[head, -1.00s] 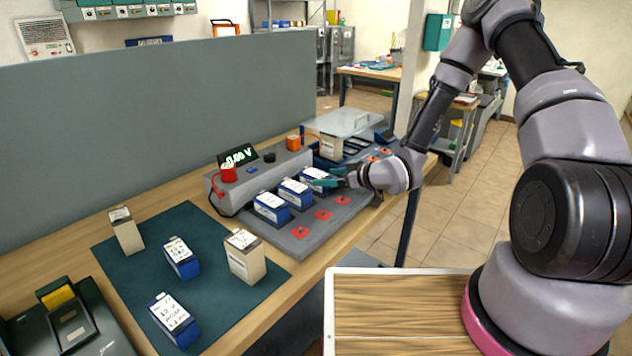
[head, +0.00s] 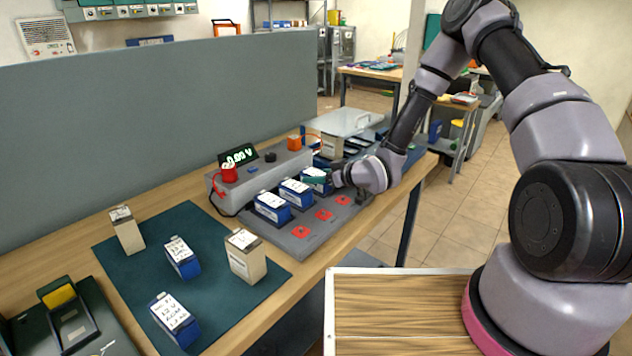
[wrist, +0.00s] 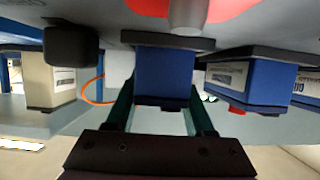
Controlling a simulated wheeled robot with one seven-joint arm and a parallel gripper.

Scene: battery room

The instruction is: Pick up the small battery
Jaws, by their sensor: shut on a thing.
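Three small blue batteries with white labels stand in a row on the grey test bench (head: 285,240) in the head view. My gripper (head: 320,181) is at the far one (head: 315,172), which its green fingers partly hide. In the wrist view, this blue battery (wrist: 165,75) sits between the two green fingers of my gripper (wrist: 160,98), one on each side, shut on it. The battery appears to be still at its place in the row. The near battery (head: 272,207) and the middle battery (head: 296,192) stand beside it, apart from the fingers.
A dark green mat (head: 210,290) on the left holds blue and beige batteries. A voltmeter display (head: 238,157) and red clip (head: 229,173) sit behind the row. A clear-lidded box (head: 345,122) stands beyond. Red pads (head: 323,214) lie along the bench's front.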

